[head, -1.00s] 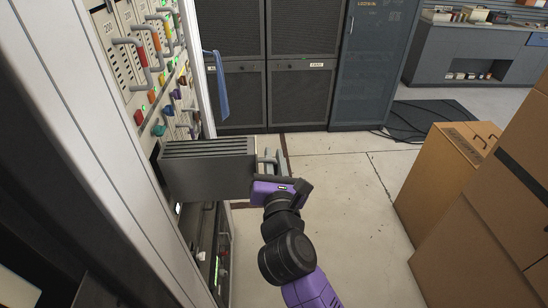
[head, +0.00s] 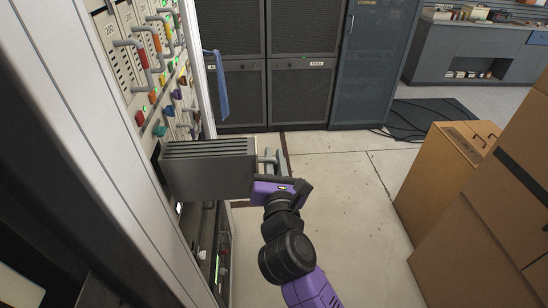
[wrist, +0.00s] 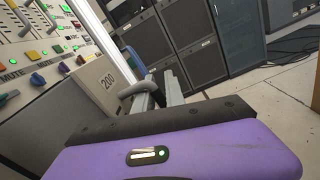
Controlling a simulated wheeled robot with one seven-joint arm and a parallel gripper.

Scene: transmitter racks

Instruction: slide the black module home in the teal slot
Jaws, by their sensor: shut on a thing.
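The black module (head: 208,172) is a dark box with a slotted top, sticking out of the rack on the left in the head view. Its inner end is in the rack opening and its outer end faces my gripper. My gripper (head: 272,164), purple and dark, is shut on the module's handle at that outer end. In the wrist view the gripper fingers (wrist: 168,95) close around the grey handle (wrist: 140,90), beside a pale front plate marked 200. The teal slot's marking cannot be made out; the module hides much of the opening.
The rack (head: 150,60) holds several handled modules and coloured knobs above. Dark cabinets (head: 270,70) stand behind, with a blue cloth (head: 217,88) hanging near them. Cardboard boxes (head: 445,180) stand at right. Cables (head: 400,128) lie on the floor; the floor between is clear.

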